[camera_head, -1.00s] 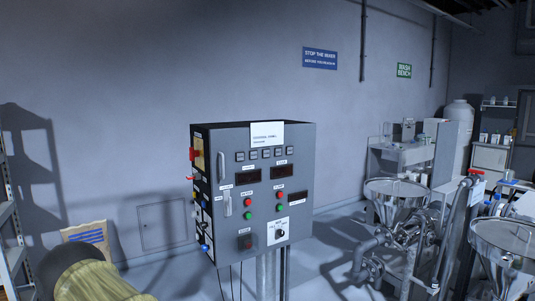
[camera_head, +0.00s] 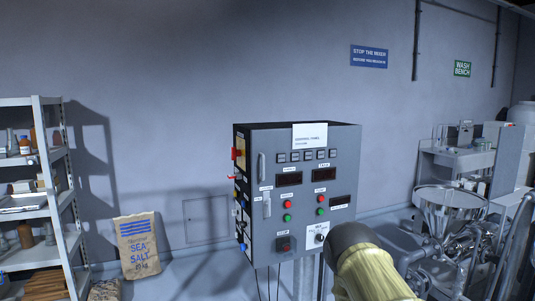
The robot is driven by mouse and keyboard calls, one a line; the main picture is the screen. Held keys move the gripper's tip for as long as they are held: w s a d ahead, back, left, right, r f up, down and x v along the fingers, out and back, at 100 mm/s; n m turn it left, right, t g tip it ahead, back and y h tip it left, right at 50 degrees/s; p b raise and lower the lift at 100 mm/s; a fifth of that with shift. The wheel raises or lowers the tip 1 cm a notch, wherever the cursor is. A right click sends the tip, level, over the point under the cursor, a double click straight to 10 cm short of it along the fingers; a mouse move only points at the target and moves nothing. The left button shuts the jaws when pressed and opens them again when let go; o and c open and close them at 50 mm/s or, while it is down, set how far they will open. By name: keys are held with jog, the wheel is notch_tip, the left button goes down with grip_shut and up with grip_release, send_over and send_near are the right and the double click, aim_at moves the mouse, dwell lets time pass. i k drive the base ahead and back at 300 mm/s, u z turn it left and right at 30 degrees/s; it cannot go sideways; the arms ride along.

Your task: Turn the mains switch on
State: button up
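The grey operating panel (camera_head: 303,215) stands on a post in the middle of the view, its front and left side showing. On its left side, near the top, is a red switch handle on a yellow plate (camera_head: 238,154), which looks like the mains switch. It is seen nearly edge-on, so I cannot tell its position. A smaller red lever (camera_head: 233,177) sticks out below it. A yellowish arm section with a dark rounded end (camera_head: 372,270), seemingly mine, rises at the lower right and overlaps the panel's lower right corner. My gripper is not in view.
A shelf rack (camera_head: 40,205) with bottles stands at the far left. A sea salt sack (camera_head: 138,246) leans by the wall. Floor between sack and panel looks clear. A steel hopper (camera_head: 447,205) and pipework crowd the right.

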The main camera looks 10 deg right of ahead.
aim_at(235, 153)
jog(key=z, duration=0.35)
jog(key=k, duration=0.45)
jog(key=z, duration=0.65)
jog(key=i, duration=0.35)
jog(key=u, duration=1)
jog(key=i, duration=0.75)
jog(key=u, duration=0.9)
